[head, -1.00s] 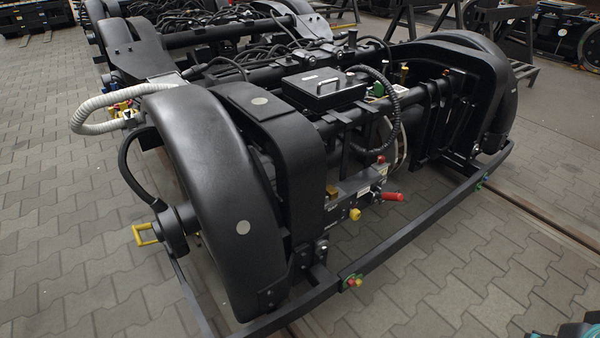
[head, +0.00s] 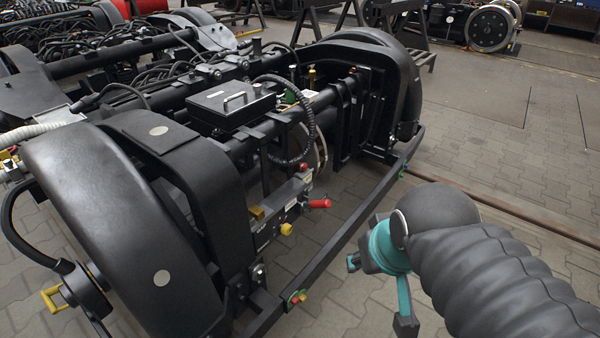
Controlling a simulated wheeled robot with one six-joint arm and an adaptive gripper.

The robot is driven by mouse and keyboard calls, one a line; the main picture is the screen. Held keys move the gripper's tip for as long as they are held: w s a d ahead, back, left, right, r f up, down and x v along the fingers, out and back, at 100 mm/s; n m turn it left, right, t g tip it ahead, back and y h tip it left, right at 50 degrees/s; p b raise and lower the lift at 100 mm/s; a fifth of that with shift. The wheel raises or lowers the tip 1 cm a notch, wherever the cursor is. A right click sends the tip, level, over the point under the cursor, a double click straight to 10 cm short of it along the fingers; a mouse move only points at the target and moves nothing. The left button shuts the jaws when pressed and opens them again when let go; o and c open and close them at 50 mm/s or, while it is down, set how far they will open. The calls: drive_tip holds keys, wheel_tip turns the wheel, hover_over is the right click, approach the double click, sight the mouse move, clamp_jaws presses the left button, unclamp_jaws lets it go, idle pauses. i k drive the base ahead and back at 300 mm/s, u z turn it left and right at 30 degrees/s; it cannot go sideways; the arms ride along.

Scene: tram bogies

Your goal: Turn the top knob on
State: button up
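A grey control block (head: 285,205) sits on the near side of the black bogie, below the round tubes. A red handle (head: 320,203) sticks out to its right. A yellow knob (head: 287,229) is low on its face, and a brass-yellow part (head: 257,213) is at its left end. A small red piece (head: 303,167) shows above. I cannot tell which is the top knob or how any is turned. My gripper (head: 379,294), teal with dark tips, is at the lower right, apart from the block. Its fingers are spread and nothing shows between them.
A black frame bar (head: 345,245) runs along the bogie's near side, between my gripper and the control block. A black box (head: 231,106) and a corrugated hose (head: 308,120) are on top. The paved floor (head: 480,150) at the right is clear; wheelsets stand at the back.

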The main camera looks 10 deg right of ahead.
sight(302, 166)
drive_tip(key=z, duration=0.2)
drive_tip(key=k, duration=0.4)
drive_tip(key=z, duration=1.05)
drive_tip(key=i, duration=0.65)
drive_tip(key=u, duration=1)
drive_tip(key=i, duration=0.55)
drive_tip(key=u, duration=0.55)
